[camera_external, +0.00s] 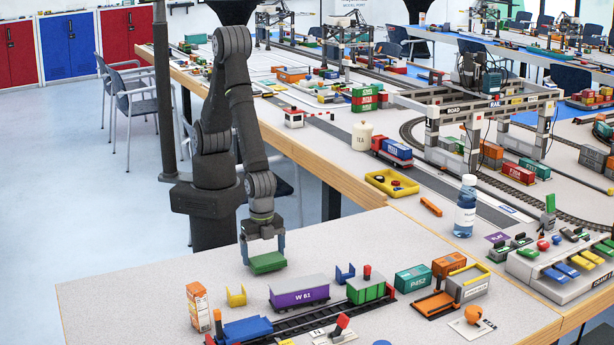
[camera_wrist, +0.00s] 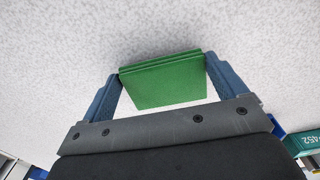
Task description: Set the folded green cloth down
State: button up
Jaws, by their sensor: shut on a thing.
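The folded green cloth (camera_external: 267,262) is a flat, layered green block low over the light grey table top (camera_external: 150,290). My gripper (camera_external: 264,248) is shut on it, with one blue finger on each side. In the wrist view the green cloth (camera_wrist: 165,82) spans between the two blue fingertips, with its folded layers showing along the far edge. I cannot tell whether its underside touches the table.
A yellow bracket (camera_external: 236,296), a purple wagon (camera_external: 299,292) and a blue bracket (camera_external: 345,273) stand nearest, in front of the cloth. An orange carton (camera_external: 198,306) stands at front left. The table left of and behind the cloth is clear.

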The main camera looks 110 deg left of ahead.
aim_at(263, 256)
jog(key=shift+f, duration=0.45)
jog(key=shift+f, duration=0.1)
jog(key=o, duration=0.7)
notch_tip(263, 256, up, 12)
dwell(0.3)
